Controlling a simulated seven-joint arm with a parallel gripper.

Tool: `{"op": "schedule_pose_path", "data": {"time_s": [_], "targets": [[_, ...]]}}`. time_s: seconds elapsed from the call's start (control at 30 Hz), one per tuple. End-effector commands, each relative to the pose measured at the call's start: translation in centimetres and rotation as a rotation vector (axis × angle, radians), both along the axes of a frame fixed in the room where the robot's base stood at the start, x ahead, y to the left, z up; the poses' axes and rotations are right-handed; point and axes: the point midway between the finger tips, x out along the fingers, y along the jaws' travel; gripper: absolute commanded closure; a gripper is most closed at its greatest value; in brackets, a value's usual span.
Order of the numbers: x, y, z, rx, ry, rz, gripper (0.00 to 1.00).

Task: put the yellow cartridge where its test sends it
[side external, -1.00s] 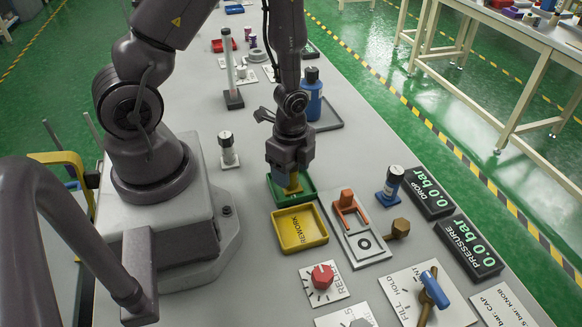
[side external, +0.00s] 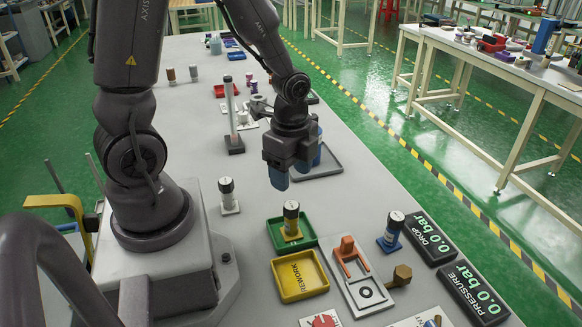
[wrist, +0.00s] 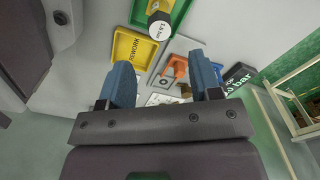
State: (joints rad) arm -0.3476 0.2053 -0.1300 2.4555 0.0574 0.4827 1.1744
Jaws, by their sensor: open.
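The yellow cartridge (side external: 291,221) stands upright in the green tray (side external: 271,236). In the wrist view the cartridge (wrist: 160,24) shows a printed bar figure that I cannot read surely. My gripper (side external: 298,168) is open and empty, raised above and behind the green tray, apart from the cartridge. Its two blue fingers (wrist: 162,76) are spread in the wrist view. The yellow REWORK tray (side external: 300,277) lies just in front of the green tray and is empty.
A fixture plate with an orange clamp (side external: 347,250) and a brass knob (side external: 402,274) lies to the right. A blue-based cartridge (side external: 391,229) and a white-based one (side external: 227,194) stand nearby. The DROP (side external: 428,238) and PRESSURE (side external: 470,290) displays both read 0.0 bar.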

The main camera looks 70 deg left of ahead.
Motion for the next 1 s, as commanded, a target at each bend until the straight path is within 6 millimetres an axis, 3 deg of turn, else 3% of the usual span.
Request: {"op": "schedule_pose_path", "data": {"time_s": [0.13, 0.23, 0.37, 0.5, 0.6, 0.8, 1.0], "targets": [[0.2, -0.1, 1.4, 0.008, -0.017, 0.027, 0.42], [0.5, -0.5, 3.7, 0.026, -0.069, 0.118, 0.42], [0.3, -1.7, 8.6, 0.027, -0.187, 0.334, 0.42], [-1.0, -3.4, 13.8, -0.036, -0.318, 0.596, 0.42], [-2.4, -4.4, 16.5, -0.11, -0.386, 0.756, 0.42], [-4.5, -5.5, 19.3, -0.226, -0.443, 0.948, 0.42], [-4.9, -5.6, 19.7, -0.25, -0.447, 0.987, 0.42]]}}
